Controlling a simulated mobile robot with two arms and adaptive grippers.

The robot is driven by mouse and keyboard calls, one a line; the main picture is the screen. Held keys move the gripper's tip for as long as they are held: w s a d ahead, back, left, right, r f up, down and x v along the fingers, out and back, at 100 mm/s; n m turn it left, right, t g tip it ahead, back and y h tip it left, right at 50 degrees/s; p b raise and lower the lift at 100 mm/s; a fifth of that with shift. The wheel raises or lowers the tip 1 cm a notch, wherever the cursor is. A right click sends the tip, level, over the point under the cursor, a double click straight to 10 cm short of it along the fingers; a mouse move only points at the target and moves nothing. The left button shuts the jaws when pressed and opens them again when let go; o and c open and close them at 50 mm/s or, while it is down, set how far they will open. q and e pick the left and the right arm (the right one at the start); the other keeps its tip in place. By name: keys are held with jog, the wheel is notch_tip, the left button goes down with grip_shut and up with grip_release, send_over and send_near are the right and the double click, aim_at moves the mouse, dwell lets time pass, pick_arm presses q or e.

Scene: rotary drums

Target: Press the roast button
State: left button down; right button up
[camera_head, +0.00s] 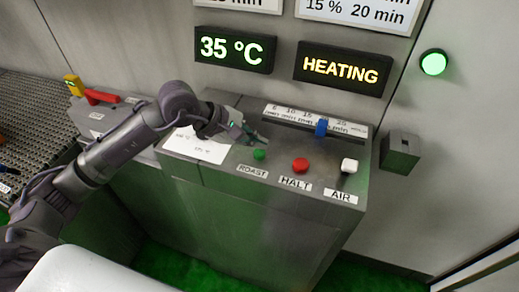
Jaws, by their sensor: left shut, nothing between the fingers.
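The roast button is a small green button (259,155) on the sloped top of a grey control console (220,185), with a "ROAST" label (252,171) in front of it. My left arm comes in from the left, and its gripper (262,142) is shut and empty. The fingertips are just behind the green button in the picture; I cannot tell whether they touch it. The right gripper is not in view.
A red halt button (300,165) and a white air knob (349,165) sit to the right. A blue slider (321,127) stands on a scale behind. Displays read "35 °C" (235,49) and "HEATING" (342,68). A green lamp (433,63) glows on the wall.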

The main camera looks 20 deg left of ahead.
aim_at(257, 153)
pick_arm(q)
jog(key=shift+r, duration=0.1)
jog(key=shift+r+p, duration=1.1)
jog(key=shift+r, duration=1.35)
